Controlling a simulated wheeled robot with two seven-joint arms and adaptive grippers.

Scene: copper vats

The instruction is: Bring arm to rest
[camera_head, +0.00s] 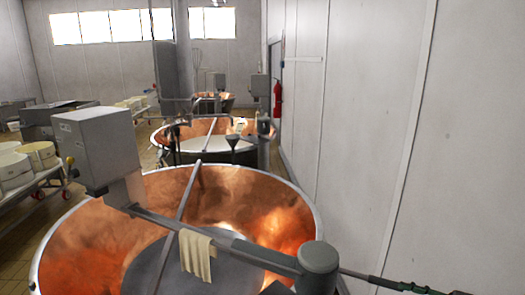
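Neither of my grippers shows in the head view, and I see no link that is surely mine. A large copper vat (90,220) fills the lower middle. A grey metal beam (170,218) crosses over it, from a box-shaped housing (97,140) at the left to a round grey cap (319,258) at the right. A cream cloth (197,256) hangs over the beam. A thin metal bar (184,205) slants across the vat. The vat's bottom edge is cut off by the frame.
A second copper vat (166,136) stands behind. A cart with white round tubs (38,155) is at the left. A white wall (385,130) closes the right side. A red extinguisher (277,100) hangs farther back. A dark rod (385,283) sticks out at lower right. Tiled floor shows at left.

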